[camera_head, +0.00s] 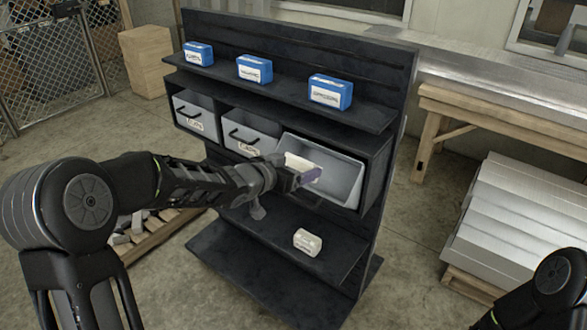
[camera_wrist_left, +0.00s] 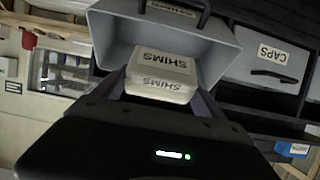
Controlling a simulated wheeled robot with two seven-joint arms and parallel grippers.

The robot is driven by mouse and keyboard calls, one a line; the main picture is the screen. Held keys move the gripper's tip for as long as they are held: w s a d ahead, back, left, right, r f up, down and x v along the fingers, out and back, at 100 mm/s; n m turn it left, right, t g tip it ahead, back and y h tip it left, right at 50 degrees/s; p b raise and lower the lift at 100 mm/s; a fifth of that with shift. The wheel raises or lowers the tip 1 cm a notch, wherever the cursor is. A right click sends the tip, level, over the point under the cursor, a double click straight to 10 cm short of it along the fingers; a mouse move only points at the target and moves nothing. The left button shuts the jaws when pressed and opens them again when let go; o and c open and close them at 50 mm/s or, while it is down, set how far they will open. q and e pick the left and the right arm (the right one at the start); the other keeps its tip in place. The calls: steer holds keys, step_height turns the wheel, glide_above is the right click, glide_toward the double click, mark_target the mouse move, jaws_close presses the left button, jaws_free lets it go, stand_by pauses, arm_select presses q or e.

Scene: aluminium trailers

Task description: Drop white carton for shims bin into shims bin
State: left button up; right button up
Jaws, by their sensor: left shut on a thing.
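A white carton (camera_wrist_left: 160,68) marked SHIMS sits between the fingers of my left gripper (camera_head: 290,178), which is shut on it. In the head view the carton (camera_head: 302,163) shows only in part behind the fingers. The grey bin (camera_head: 347,178) at the right end of the rack's bin row is tilted open, and the gripper holds the carton at its left front part. In the left wrist view the open bin (camera_wrist_left: 222,38) surrounds the carton on its far side, with a handle at the top. My right gripper is out of view.
Two grey bins (camera_head: 197,112) with handles stand shut to the left in the dark rack (camera_head: 392,70). Blue boxes (camera_head: 255,69) stand on the shelf above. A small white container (camera_head: 307,242) lies on the lower shelf. A wooden workbench (camera_head: 505,113) stands at right.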

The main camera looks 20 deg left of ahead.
arm_select(q)
steer(key=shift+w+d+f+b, duration=0.25)
steer(key=shift+w+f+b, duration=0.2)
steer(key=shift+w+f, duration=0.25)
steer(key=shift+w+d+f+b, duration=0.3)
steer(key=shift+w+f+b, duration=0.25)
steer(key=shift+f, duration=0.2)
steer(key=shift+w+d+f+b, duration=0.25)
steer(key=shift+w+f+b, duration=0.15)
steer(key=shift+w+f, duration=0.3)
steer(key=shift+w+d+f+b, duration=0.35)
steer(key=shift+w+f+b, duration=0.15)
steer(key=shift+w+f, duration=0.3)
steer(key=o, duration=1.4)
steer(key=v, duration=0.7)
steer(key=shift+s+a+r, duration=0.15)
steer(key=shift+s, duration=0.2)
